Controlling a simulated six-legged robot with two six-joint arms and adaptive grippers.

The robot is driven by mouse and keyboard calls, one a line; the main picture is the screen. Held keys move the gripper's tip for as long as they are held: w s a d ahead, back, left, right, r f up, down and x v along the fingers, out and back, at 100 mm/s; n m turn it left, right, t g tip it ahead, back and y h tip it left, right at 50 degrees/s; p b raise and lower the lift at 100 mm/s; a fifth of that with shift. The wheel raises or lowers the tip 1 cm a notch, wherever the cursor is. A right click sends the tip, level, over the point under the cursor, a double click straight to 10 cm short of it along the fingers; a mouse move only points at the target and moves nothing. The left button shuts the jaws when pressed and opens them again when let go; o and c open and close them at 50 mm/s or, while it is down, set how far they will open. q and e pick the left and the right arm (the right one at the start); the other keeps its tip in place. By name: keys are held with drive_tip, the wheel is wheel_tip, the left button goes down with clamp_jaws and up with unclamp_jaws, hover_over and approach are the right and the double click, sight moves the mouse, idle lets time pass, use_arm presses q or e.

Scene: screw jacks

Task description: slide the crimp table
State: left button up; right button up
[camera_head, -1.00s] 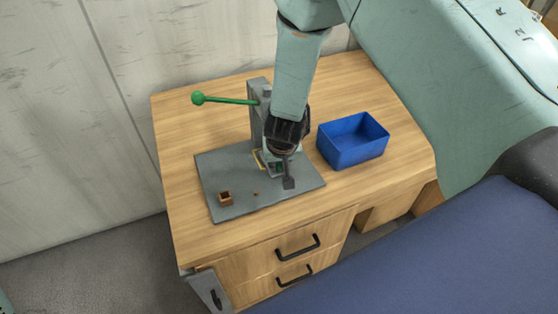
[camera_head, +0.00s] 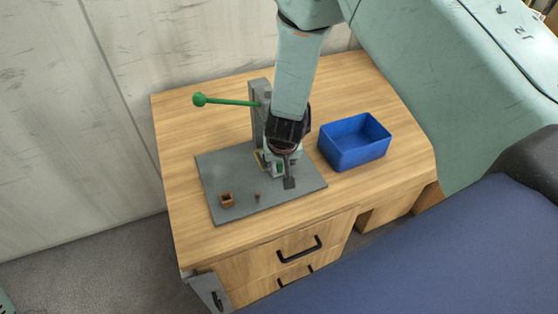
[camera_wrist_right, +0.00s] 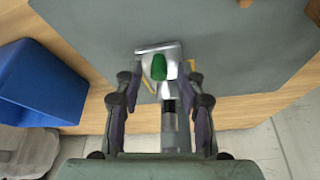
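The crimp table (camera_head: 277,171) is a small pale metal block on the grey base plate, at the foot of the press. In the right wrist view it (camera_wrist_right: 149,52) carries a green piece (camera_wrist_right: 159,67). Yellow marks show beside it. My right gripper (camera_head: 289,168) hangs over the crimp table and partly hides it in the head view. In the right wrist view its fingers (camera_wrist_right: 160,108) are spread apart, with the block just beyond and between them. I cannot tell whether a finger touches it. My left gripper is not in view.
The grey press (camera_head: 258,94) has a lever with a green knob (camera_head: 199,99) pointing left. A small brown open box (camera_head: 227,201) and a tiny brown piece (camera_head: 257,196) stand on the plate (camera_head: 222,171). A blue bin (camera_head: 353,153) stands right, on the wooden desk (camera_head: 190,125).

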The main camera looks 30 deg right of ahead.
drive_tip(key=shift+r, duration=0.1)
drive_tip(key=v, duration=1.2)
drive_tip(key=s+d+f, duration=0.1)
drive_tip(key=s+f, duration=0.3)
drive_tip(key=s+d+f+n+g, duration=0.1)
drive_tip(key=s+f, duration=0.3)
drive_tip(key=s+f+g, duration=0.1)
drive_tip(key=s+f, duration=0.3)
drive_tip(key=shift+s+d+f+n+h, duration=0.2)
drive_tip(key=shift+s+d+n+h, duration=0.1)
drive_tip(key=shift+s+d+n, duration=0.1)
drive_tip(key=s+a+f+g+y+b, duration=0.1)
drive_tip(key=s+f+b, duration=0.1)
drive_tip(key=s+f, duration=0.3)
drive_tip(key=s+a+f+n+g+y+b, duration=0.1)
drive_tip(key=s+f, duration=0.4)
drive_tip(key=s, duration=0.6)
drive_tip(key=shift+a+f+b, duration=0.25)
drive_tip(key=shift+a+b, duration=0.15)
drive_tip(key=shift+a, duration=0.15)
